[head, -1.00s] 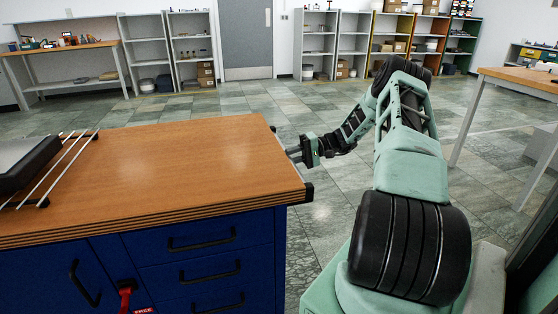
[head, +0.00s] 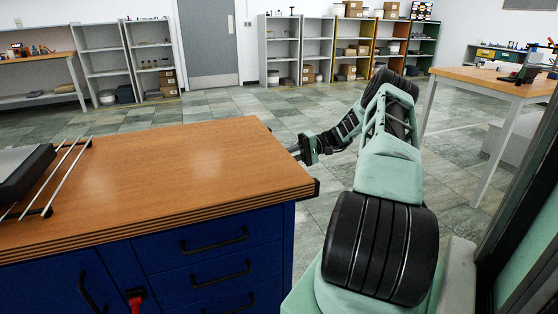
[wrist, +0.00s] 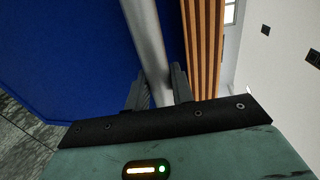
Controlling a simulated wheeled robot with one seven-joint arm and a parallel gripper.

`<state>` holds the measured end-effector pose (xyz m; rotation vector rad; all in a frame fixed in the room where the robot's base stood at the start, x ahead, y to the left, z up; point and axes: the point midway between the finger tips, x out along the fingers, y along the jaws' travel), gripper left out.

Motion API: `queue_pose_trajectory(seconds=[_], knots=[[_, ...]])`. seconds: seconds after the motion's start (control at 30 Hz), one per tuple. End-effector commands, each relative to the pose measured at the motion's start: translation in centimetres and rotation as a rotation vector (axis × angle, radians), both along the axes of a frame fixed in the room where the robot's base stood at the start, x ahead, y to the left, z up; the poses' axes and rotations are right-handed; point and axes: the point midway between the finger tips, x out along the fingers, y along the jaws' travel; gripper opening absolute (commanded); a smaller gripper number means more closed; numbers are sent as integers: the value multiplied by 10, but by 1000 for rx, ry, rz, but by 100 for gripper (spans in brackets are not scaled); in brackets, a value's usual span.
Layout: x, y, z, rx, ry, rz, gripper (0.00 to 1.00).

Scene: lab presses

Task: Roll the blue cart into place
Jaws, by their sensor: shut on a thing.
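The blue cart (head: 262,226) fills the lower left of the head view, with a wooden top (head: 180,170), drawers with black handles and a red item at its front. My gripper (head: 296,151) is at the cart's right side, just under the edge of the top. In the wrist view my gripper (wrist: 158,90) is shut on a grey metal bar handle (wrist: 146,38), which runs along the cart's blue side panel (wrist: 65,50) beside the layered wooden edge (wrist: 203,45). The cart's wheels are out of view.
A rack with metal rods (head: 62,175) lies on the cart top at left. Shelves (head: 330,50) line the back wall beside a grey door (head: 207,45). A wooden table (head: 495,85) stands at right. A dark frame (head: 520,215) is close on my right. Tiled floor lies open behind the cart.

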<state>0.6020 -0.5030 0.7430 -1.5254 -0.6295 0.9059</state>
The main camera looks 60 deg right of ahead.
Motion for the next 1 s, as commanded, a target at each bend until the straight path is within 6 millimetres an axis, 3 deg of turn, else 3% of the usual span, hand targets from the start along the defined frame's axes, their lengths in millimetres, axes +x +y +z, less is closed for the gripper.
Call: queue_pose_trajectory(seconds=[0.03,0.63,0.67,0.7,1.0], knots=[[0,-2,-10,-7,11,-5,0],[-6,-9,-10,-5,13,-1,0],[-6,-9,-10,-5,13,-1,26],[-6,-9,-10,-4,13,0,32],[-6,-9,-7,-4,9,-1,32]])
